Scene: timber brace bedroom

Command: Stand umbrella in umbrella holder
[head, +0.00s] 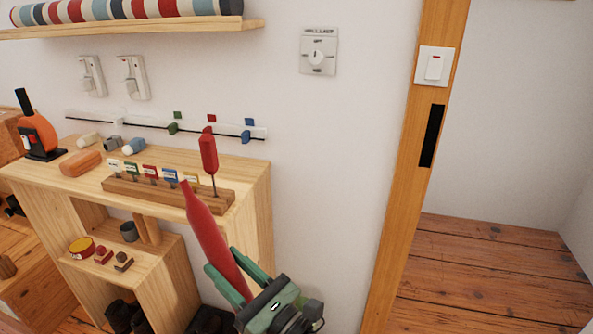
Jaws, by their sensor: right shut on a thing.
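The part of the umbrella between and below the fingers is hidden by the gripper. I cannot make out the umbrella holder for sure; a dark object (205,321) at the bottom edge, left of my gripper, is mostly cut off. My left gripper is not in view.
The shelf unit (258,195) bears a wooden rack (125,187) with small tags, a red-handled tool (209,152) and an orange block (81,163). Dark boots (120,315) stand low down. A timber post (400,230) rises at right; the floor (490,270) beyond is clear.

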